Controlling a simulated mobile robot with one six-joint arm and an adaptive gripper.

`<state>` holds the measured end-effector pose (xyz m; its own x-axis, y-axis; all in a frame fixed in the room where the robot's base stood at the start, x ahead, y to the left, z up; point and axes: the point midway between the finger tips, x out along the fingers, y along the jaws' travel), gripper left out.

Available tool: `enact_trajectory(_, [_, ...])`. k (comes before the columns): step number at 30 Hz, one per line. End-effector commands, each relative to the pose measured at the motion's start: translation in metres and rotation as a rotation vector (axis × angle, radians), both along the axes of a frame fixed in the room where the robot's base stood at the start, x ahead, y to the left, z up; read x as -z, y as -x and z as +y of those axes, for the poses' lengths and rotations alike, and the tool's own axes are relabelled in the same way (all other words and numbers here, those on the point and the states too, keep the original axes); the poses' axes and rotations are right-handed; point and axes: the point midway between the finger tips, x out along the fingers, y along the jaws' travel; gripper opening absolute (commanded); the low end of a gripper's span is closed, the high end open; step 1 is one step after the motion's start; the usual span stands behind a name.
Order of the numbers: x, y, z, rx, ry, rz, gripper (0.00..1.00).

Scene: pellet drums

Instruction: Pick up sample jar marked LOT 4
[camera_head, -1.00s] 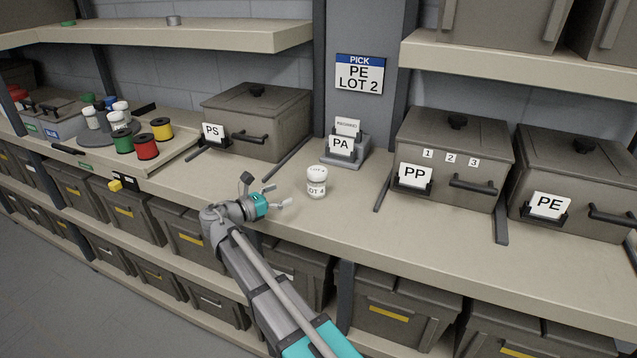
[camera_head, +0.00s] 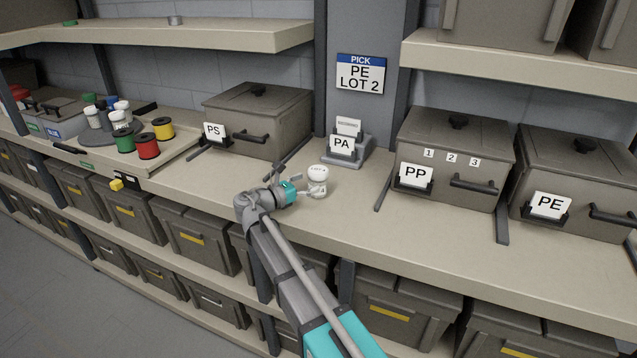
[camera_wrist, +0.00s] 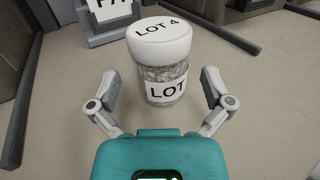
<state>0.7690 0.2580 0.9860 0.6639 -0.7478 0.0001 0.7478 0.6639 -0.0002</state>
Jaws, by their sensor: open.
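The sample jar (camera_wrist: 162,72) has a white lid reading LOT 4 and a clear body with pale pellets and a white label. It stands upright on the bench, and in the head view its lid (camera_head: 318,172) shows behind my gripper (camera_head: 308,190), which hides much of its body. In the wrist view my gripper (camera_wrist: 162,102) is open, with one finger on each side of the jar's lower part. Gaps show between both fingers and the jar, and nothing is held.
A small stand with a PA card (camera_head: 343,146) is behind the jar. The PS bin (camera_head: 262,118) is to the left, and the PP bin (camera_head: 452,155) and PE bin (camera_head: 575,180) are to the right. Bare bench (camera_head: 350,215) lies right of the jar.

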Motion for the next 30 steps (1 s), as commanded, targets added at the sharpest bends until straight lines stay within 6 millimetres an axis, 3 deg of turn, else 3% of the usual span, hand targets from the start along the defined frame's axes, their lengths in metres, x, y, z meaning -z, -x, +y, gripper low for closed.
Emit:
enact_trajectory(8, [0.001, -0.004, -0.005, 0.002, 0.000, 0.000, 1.00])
enact_trajectory(21, [0.002, -0.034, -0.038, 0.002, 0.000, 0.000, 1.00])
enact_trajectory(30, [0.002, -0.035, -0.040, 0.002, 0.000, 0.000, 1.00])
